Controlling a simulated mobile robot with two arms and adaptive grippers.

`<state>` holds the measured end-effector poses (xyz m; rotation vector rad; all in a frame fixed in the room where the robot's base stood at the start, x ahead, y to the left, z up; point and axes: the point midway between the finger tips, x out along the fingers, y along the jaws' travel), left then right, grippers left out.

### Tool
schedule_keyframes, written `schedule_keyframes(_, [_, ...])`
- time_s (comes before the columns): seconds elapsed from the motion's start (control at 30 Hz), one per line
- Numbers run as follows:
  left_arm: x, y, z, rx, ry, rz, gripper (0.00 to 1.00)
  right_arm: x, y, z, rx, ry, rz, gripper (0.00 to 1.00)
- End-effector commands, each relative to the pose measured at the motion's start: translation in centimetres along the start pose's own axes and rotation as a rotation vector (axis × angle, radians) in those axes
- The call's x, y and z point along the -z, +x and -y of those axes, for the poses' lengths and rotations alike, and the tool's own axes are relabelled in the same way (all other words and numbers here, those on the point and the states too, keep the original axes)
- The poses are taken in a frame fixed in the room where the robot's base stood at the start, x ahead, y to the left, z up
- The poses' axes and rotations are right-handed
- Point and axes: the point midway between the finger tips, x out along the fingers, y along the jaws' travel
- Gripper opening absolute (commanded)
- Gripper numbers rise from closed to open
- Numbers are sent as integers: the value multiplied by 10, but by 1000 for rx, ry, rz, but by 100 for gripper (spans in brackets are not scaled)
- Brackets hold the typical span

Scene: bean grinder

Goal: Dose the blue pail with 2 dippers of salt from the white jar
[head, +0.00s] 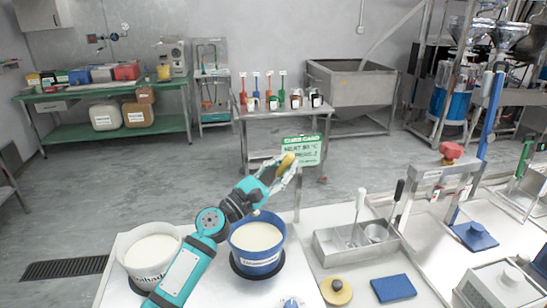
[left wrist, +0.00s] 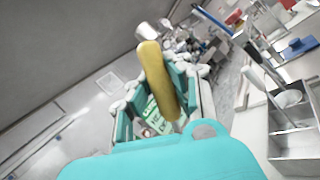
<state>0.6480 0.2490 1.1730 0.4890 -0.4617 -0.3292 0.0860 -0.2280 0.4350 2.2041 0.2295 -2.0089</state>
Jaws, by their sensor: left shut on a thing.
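A white tub (head: 147,265), which looks like the white jar, stands at the lower left with pale contents and a partly readable label. The blue pail (head: 257,262) stands to its right on a dark round base, also with pale contents. My left gripper (head: 284,172) is above and beyond the pail, shut on a yellow thing (head: 288,160). In the left wrist view the yellow thing (left wrist: 157,80) looks long and rounded between the fingers; I cannot tell what it is. A metal tray (head: 330,246) holds a white-handled dipper (head: 359,205) and a black-handled one (head: 398,190). My right gripper is out of view.
A yellow disc with a dark knob (head: 336,291) and a blue pad (head: 393,288) lie on the counter before the tray. A green card (head: 302,150) stands behind the gripper. A metal frame with a red knob (head: 451,151) rises at the right.

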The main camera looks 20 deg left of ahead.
Motion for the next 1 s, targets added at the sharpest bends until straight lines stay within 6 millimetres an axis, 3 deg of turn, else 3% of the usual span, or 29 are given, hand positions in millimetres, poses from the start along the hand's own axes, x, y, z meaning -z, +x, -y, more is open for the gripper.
schedule_keyframes(0.77, [12, 9, 75, 222, 377, -83, 0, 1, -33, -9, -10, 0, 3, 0])
schedule_keyframes(1.0, [25, 6, 96, 290, 494, -109, 0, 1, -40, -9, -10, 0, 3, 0])
